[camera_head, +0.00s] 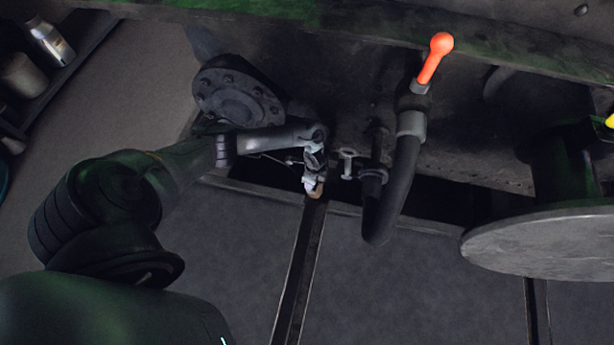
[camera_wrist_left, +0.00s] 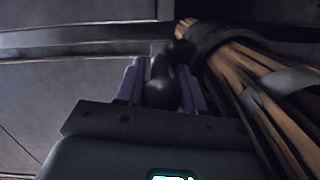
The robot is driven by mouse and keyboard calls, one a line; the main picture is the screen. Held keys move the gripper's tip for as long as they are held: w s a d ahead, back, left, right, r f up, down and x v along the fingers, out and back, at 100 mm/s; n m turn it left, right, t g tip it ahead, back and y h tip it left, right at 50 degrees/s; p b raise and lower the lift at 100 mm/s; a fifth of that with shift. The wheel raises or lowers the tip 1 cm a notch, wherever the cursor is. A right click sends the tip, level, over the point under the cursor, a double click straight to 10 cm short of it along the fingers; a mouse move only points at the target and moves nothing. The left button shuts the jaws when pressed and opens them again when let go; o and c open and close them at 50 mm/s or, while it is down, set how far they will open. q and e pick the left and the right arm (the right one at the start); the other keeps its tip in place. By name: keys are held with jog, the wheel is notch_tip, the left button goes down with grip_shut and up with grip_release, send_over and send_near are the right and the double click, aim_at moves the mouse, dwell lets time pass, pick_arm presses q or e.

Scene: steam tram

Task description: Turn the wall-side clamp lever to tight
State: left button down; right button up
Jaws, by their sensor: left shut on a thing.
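My left gripper (camera_head: 314,190) points down at the dark machinery, left of the black hose. In the left wrist view, its two purple fingers (camera_wrist_left: 160,84) are shut on a dark lever with a rounded end (camera_wrist_left: 158,88). I take this to be the clamp lever; its base and pivot are hidden, so I cannot tell its setting. In the head view the lever is not made out under the gripper. A small pale T-shaped handle (camera_head: 347,162) stands just right of the gripper, apart from it. My right gripper is not in view.
A thick black hose (camera_head: 398,185) loops down close on the right, below an orange-knobbed lever (camera_head: 436,58). A bolted round flange (camera_head: 238,98) sits behind my left arm. A round grey disc (camera_head: 545,245) is at right. A bundle of wooden sticks (camera_wrist_left: 262,90) lies close beside the fingers.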

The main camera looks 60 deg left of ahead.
pick_arm(q)
jog(key=shift+w+d+g+y, duration=0.4)
jog(key=shift+g, duration=0.1)
jog(key=c, duration=1)
grip_release()
jog(key=shift+w+d, duration=0.1)
jog(key=shift+r+p, duration=0.55)
jog(key=shift+p, duration=0.05)
jog(key=p+v, duration=0.4)
jog(key=v, duration=0.2)
jog(key=shift+w+d+r, duration=0.1)
jog(key=shift+w+d, duration=0.05)
jog(key=shift+d, duration=0.05)
